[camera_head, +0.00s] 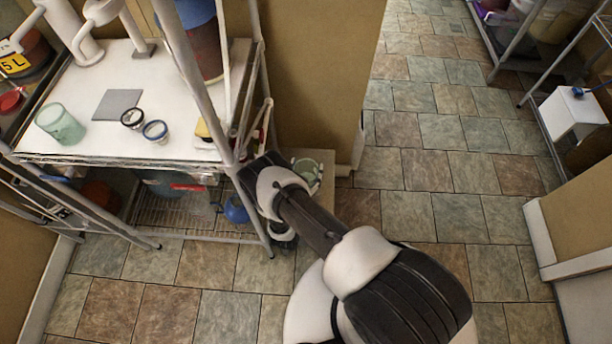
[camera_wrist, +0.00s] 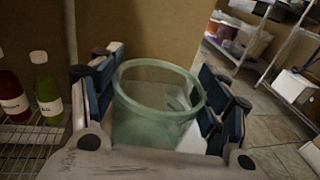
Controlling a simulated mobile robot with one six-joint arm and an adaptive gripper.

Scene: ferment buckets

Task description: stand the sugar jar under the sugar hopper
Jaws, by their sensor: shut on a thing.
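My gripper (camera_wrist: 158,98) is shut on a green translucent, open-topped jar (camera_wrist: 150,118), with a blue-padded finger on each side of it. The held jar is upright in the wrist view and looks empty. In the head view the held jar (camera_head: 307,173) shows partly past my arm, to the right of the white counter. White dispenser-like fixtures (camera_head: 72,32) stand at the counter's back left; I cannot tell which is the sugar hopper. A grey square pad (camera_head: 117,105) lies in front of them.
The white counter (camera_head: 85,140) carries two small lidded jars (camera_head: 132,118) (camera_head: 155,131). A metal post (camera_head: 190,85) rises at its front right. Bottles (camera_wrist: 46,88) stand on a wire rack. Tiled floor (camera_head: 430,170) is clear to the right.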

